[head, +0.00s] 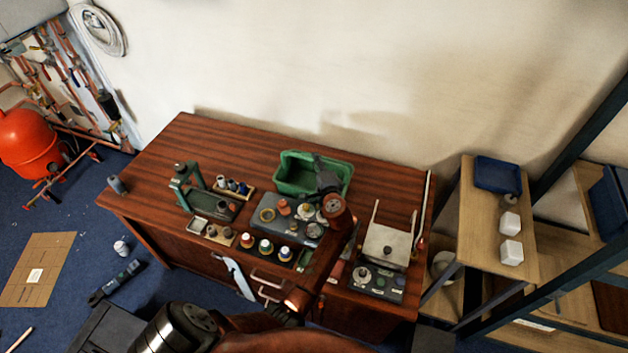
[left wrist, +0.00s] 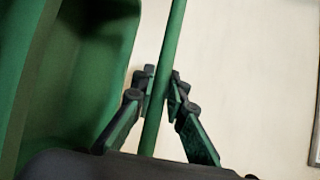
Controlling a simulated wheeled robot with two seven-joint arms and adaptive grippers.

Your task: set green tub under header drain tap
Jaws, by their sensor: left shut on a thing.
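The green tub (head: 290,187) is an open rectangular tub at the back of the brown bench, to the right of its middle. It looks upright; I cannot tell if it rests on the bench top or is slightly above it. My left gripper (head: 322,165) reaches its far right side. In the left wrist view, my left gripper (left wrist: 160,82) is shut on the tub's thin green wall, with one finger on each side. The tub's green body (left wrist: 60,80) fills the left there. Copper pipework (head: 70,75) is on the far left wall; I cannot single out the drain tap. My right gripper is out of view.
The bench (head: 160,150) holds a grey tray, jars, a green press and a hot plate in front of the tub. Its back left top is clear. A red tank (head: 30,135) stands below the pipework. Cardboard (head: 50,250) and tools lie on the blue floor. Shelving (head: 490,220) stands right.

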